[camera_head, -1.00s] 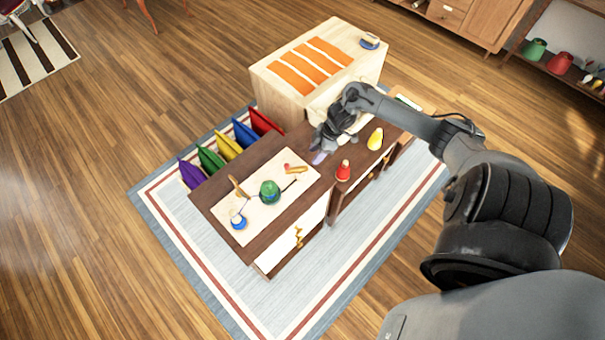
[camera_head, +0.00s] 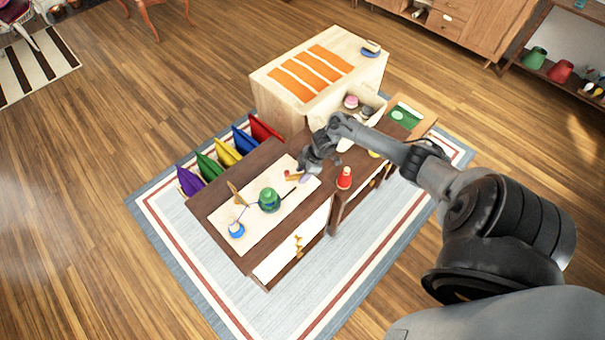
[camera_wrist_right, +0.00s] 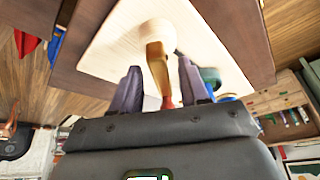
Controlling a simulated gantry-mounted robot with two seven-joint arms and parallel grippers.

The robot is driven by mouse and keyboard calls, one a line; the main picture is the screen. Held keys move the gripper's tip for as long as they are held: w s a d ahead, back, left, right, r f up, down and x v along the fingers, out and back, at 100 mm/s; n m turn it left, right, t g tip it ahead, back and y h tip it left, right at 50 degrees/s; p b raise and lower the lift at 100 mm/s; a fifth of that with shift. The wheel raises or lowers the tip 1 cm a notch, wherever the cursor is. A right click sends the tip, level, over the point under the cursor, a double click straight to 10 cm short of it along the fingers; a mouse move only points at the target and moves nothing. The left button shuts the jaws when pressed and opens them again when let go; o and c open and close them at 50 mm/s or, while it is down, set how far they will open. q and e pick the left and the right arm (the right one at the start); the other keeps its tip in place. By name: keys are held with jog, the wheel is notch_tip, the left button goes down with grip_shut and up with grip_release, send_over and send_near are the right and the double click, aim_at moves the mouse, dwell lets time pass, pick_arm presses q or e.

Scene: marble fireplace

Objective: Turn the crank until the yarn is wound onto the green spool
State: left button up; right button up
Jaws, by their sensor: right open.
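The green spool (camera_head: 269,200) stands upright on a pale board (camera_head: 222,213) on the dark table. A blue spool (camera_head: 237,231) stands near the board's left end, with a dark line of yarn running between the two. The crank (camera_head: 292,176), with a wooden arm and red knob, is at the board's right end. My right gripper (camera_head: 305,178) is just beside it. In the right wrist view the open purple-grey fingers (camera_wrist_right: 160,80) stand on either side of the crank (camera_wrist_right: 155,58), apart from it. The green spool (camera_wrist_right: 211,75) is partly hidden behind a finger. My left gripper is out of view.
A red bottle-like object (camera_head: 345,178) stands right of the board, with a yellow one (camera_head: 374,153) partly hidden by my arm. Colored panels (camera_head: 228,151) line the table's far left side. A wooden cabinet (camera_head: 275,100) with orange strips stands behind.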

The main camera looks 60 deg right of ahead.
jog(key=shift+f, duration=0.1)
jog(key=shift+c, duration=0.3)
grip_shut()
